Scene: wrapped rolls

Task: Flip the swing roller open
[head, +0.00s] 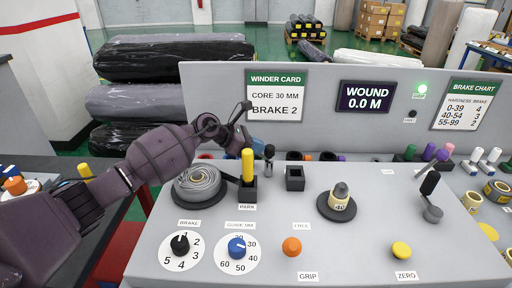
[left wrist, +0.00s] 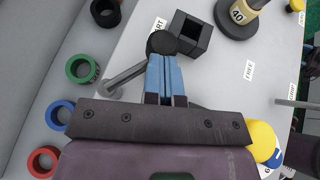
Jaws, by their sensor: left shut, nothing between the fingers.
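A grey rod with a round black knob (left wrist: 162,43), apparently the swing roller, shows in the left wrist view; the rod runs down-left from the knob to a grey end. In the head view the black knob (head: 269,151) stands just right of my left gripper (head: 256,143). The left gripper's blue fingers (left wrist: 166,78) are shut with nothing between them. Their tips are at the knob; I cannot tell whether they touch it. My left arm hides part of the roller in the head view. My right gripper is not in view.
A grey coil (head: 197,184) and a yellow post (head: 247,165) stand close to the left gripper. An empty black square holder (head: 295,178) is right of the knob. A spindle with a "40" core (head: 340,202) and a black-handled lever (head: 431,184) stand farther right.

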